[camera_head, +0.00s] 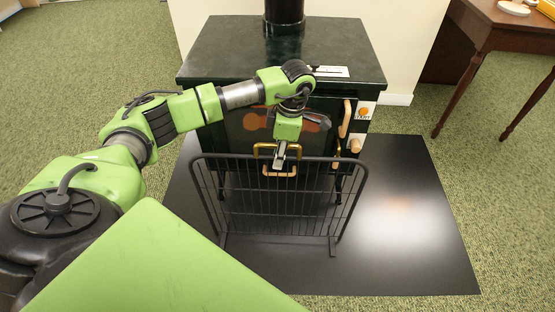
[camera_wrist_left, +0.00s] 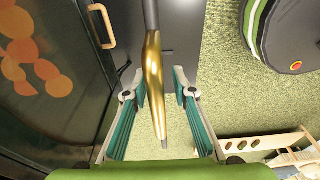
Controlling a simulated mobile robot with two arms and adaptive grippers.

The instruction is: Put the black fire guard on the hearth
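The black fire guard (camera_head: 283,200) stands upright on its feet on the black hearth plate (camera_head: 400,210), in front of the dark stove. A brass handle (camera_head: 263,149) rises at the middle of its top rail. My left gripper (camera_head: 279,165) points down at this handle. In the left wrist view the gripper's fingers (camera_wrist_left: 160,112) are spread on both sides of the guard's brass handle (camera_wrist_left: 153,75), with a gap on each side. My right gripper is in neither view.
The dark stove (camera_head: 225,50) stands right behind the guard, with a pale wooden handle (camera_head: 346,118) on its front. A wooden table (camera_head: 515,25) stands at the far right. The plate's right part is clear. A light wooden object (camera_wrist_left: 262,145) lies on the carpet in the wrist view.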

